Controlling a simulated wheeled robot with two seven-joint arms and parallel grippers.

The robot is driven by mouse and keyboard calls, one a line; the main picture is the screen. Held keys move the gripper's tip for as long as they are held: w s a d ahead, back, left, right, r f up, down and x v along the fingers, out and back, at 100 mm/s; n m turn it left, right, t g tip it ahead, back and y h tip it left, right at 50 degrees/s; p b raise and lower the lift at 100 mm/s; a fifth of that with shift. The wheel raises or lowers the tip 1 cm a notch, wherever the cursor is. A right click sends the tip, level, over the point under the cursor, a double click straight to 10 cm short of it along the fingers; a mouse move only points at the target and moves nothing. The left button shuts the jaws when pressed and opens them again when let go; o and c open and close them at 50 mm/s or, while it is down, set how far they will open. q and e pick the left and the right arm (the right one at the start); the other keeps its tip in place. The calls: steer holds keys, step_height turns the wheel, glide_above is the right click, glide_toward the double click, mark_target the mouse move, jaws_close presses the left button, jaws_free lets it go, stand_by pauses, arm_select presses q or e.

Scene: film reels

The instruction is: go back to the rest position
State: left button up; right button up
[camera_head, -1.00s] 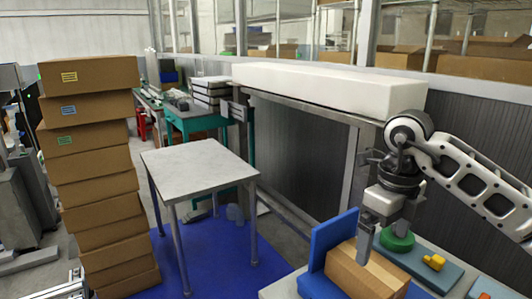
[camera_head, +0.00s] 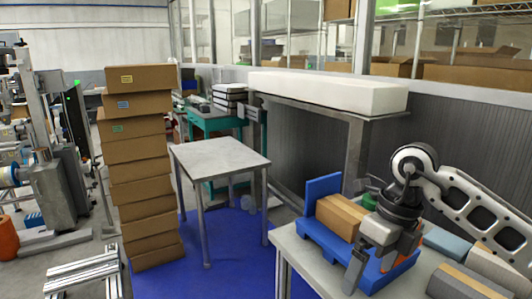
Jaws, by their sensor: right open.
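My right gripper (camera_head: 360,264) hangs open, fingers downward, over the front part of a blue tray at the right. No object shows between its fingers. My right arm comes in from the right edge. A brown cardboard box (camera_head: 338,214) lies in the blue tray (camera_head: 313,232), against its upright blue back panel (camera_head: 322,188), behind and to the left of the gripper. The gripper hides part of the tray. My left gripper is not in view.
The tray stands on a grey table (camera_head: 290,246) with several other packages, some near the arm. A bare grey table (camera_head: 222,155) stands mid-view on a blue floor mat (camera_head: 235,262). A tall stack of cardboard boxes (camera_head: 142,165) stands at left. A long white block (camera_head: 325,92) lies behind.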

steer(key=s+a+f+g+y, duration=0.1)
steer(key=s+a+y, duration=0.25)
steer(key=a, duration=0.45)
steer(key=s+a+f+g+y, duration=0.2)
steer(key=s+a+y, duration=0.1)
steer(key=a+y, duration=0.3)
steer(key=a+r+m+t+y, duration=0.5)
steer(key=m+t+y, duration=0.2)
steer(key=m+y, duration=0.3)
steer(key=w+d+f+m+t+h, duration=0.1)
steer(key=d+f+m+t+h, duration=0.45)
steer(key=m, duration=0.55)
steer(key=w+d+f+m+t+h, duration=0.2)
steer(key=d+f+m+t+h, duration=0.15)
steer(key=m+t+h, duration=0.5)
steer(key=s+d+f+m+g+h, duration=0.2)
steer(key=s+f+m, duration=0.3)
steer(key=f, duration=0.4)
steer(key=s+d+f+m+g+h, duration=0.2)
steer(key=s+d+f+m+g, duration=0.2)
steer(key=f, duration=0.5)
steer(key=s+m+g, duration=0.1)
steer(key=s+m, duration=0.1)
steer(key=s, duration=0.1)
steer(key=shift+s+f+h, duration=0.15)
steer(key=shift+s+h, duration=0.2)
